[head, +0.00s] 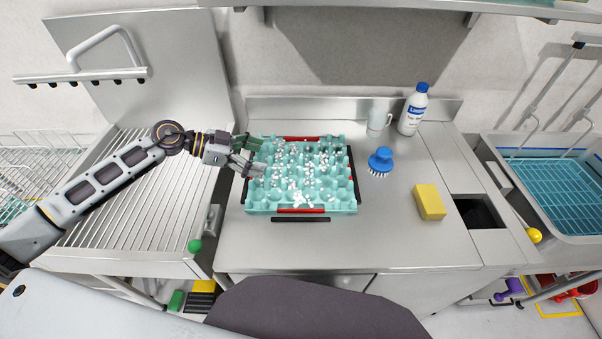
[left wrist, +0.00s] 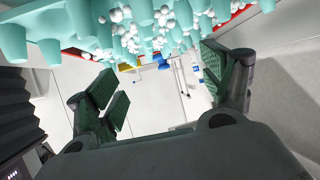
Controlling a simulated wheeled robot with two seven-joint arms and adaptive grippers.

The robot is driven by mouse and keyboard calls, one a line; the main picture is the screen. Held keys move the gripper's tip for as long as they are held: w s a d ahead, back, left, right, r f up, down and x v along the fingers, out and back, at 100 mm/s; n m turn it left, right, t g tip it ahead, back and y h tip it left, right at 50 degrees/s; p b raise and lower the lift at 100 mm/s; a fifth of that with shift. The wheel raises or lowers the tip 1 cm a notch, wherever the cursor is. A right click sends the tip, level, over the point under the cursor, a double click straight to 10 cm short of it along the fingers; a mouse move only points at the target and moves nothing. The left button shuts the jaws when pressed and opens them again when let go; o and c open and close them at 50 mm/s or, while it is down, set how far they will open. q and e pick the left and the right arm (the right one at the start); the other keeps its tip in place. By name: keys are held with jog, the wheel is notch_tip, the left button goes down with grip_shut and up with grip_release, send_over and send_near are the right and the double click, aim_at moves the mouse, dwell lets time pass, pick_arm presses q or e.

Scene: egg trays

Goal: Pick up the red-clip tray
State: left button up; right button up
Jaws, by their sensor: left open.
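The red-clip tray (head: 258,207) is a teal egg tray on the steel counter in the head view. It has red clips (head: 300,211) along its edges and many small white pieces scattered over its cups. My left gripper (head: 257,157) is open at the tray's upper left edge, with its fingers close to the rim. I cannot tell whether they touch it. In the left wrist view the tray's cups (left wrist: 82,22) fill the top, beyond the two spread fingers of my left gripper (left wrist: 165,92). My right gripper is not in view.
Right of the tray are a blue brush (head: 381,160), a yellow sponge (head: 429,202), a clear mug (head: 377,121) and a white bottle (head: 412,112). A ribbed steel drainer (head: 130,200) lies left and a sink with a teal rack (head: 560,185) right. The counter front is clear.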

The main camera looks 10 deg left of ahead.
aim_at(301, 164)
pick_arm(q)
jog(key=shift+x, duration=4.3)
jog(key=shift+x, duration=2.6)
